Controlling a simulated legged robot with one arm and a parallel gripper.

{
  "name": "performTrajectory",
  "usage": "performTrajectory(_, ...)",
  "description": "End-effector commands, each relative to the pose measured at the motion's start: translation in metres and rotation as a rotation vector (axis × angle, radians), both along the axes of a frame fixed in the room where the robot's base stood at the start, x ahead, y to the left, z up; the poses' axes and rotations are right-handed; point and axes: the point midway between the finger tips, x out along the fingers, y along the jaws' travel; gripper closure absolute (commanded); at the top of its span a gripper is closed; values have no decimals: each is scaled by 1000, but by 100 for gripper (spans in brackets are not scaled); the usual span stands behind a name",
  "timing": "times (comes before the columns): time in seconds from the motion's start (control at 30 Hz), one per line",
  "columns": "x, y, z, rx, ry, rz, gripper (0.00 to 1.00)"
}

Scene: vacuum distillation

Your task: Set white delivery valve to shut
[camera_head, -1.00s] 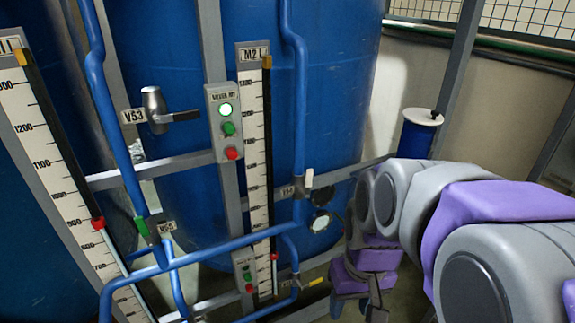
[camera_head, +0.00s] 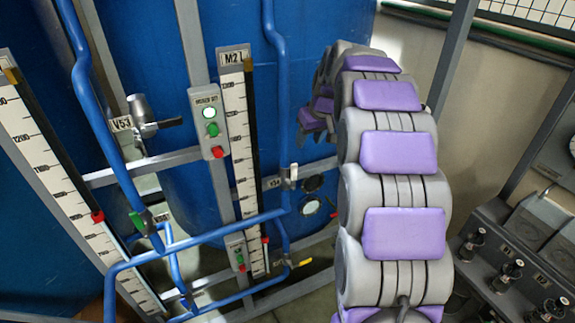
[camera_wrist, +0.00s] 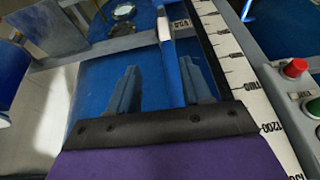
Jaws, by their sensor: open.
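The white-handled valve (camera_head: 293,175) sits on a blue pipe beside a label that seems to read V54, right of the M21 gauge, in the head view. Its white handle stands about upright there. In the wrist view the white handle (camera_wrist: 163,27) shows at the top, beyond the fingertips, next to the upside-down label. My gripper (camera_wrist: 160,64) is open and empty, its two fingers on either side of the blue pipe in the picture; depth is unclear. In the head view my gripper (camera_head: 316,122) is above and right of the valve, partly hidden by my arm.
The M21 gauge (camera_head: 240,150) and a button box (camera_head: 209,122) stand left of the valve. Valve V53 (camera_head: 148,118) has a black handle. A yellow-handled valve (camera_head: 297,263) is lower down. A blue tank (camera_head: 330,190) stands behind. A knob panel (camera_head: 510,265) is at right.

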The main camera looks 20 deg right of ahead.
Motion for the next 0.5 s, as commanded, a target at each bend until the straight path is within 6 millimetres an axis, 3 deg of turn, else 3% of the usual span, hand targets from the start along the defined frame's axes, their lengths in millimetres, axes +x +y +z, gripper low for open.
performTrajectory(0.17,7,5,-17,-1,1,1,51)
performTrajectory(0.5,32,4,-79,2,5,1,51)
